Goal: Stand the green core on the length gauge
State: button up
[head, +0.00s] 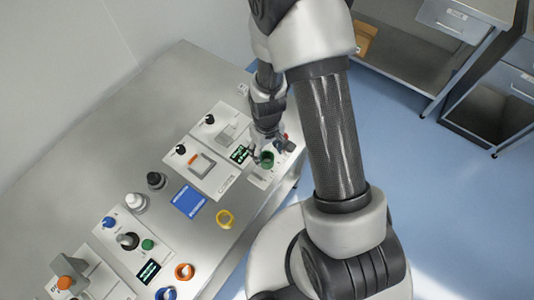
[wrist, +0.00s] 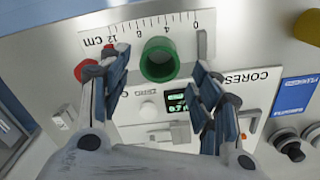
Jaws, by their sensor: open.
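The green core (wrist: 160,74) is a short hollow tube. It stands on end on the pale length gauge (wrist: 230,80), beside the printed cm scale, with its open end toward the wrist camera. In the head view the green core (head: 267,160) shows near the table's right edge, just beside my gripper (head: 258,150). In the wrist view my gripper (wrist: 160,62) is open, with one finger on each side of the core and visible gaps between. Whether the fingertips are level with the core's rim is hard to tell.
A green-lit display (wrist: 177,101) sits by the core on the gauge. A red round part (wrist: 84,70) is close to the left finger. A blue panel (head: 189,202), a yellow ring (head: 225,218) and an orange ring (head: 184,271) lie farther along the table.

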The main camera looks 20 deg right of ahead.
notch_tip(320, 180, up, 24)
jog(key=s+r+m+t+p, duration=0.1)
jog(key=s+t+p, duration=0.1)
jog(key=s, duration=0.1)
jog(key=s+r+m+t, duration=0.1)
jog(key=s+r+t, duration=0.1)
jog(key=s+r, duration=0.9)
jog(key=shift+s+r+m+t, duration=0.15)
jog(key=shift+s+m+t, duration=0.2)
jog(key=shift+s, duration=0.2)
notch_tip(320, 180, down, 4)
jog(key=b, duration=0.4)
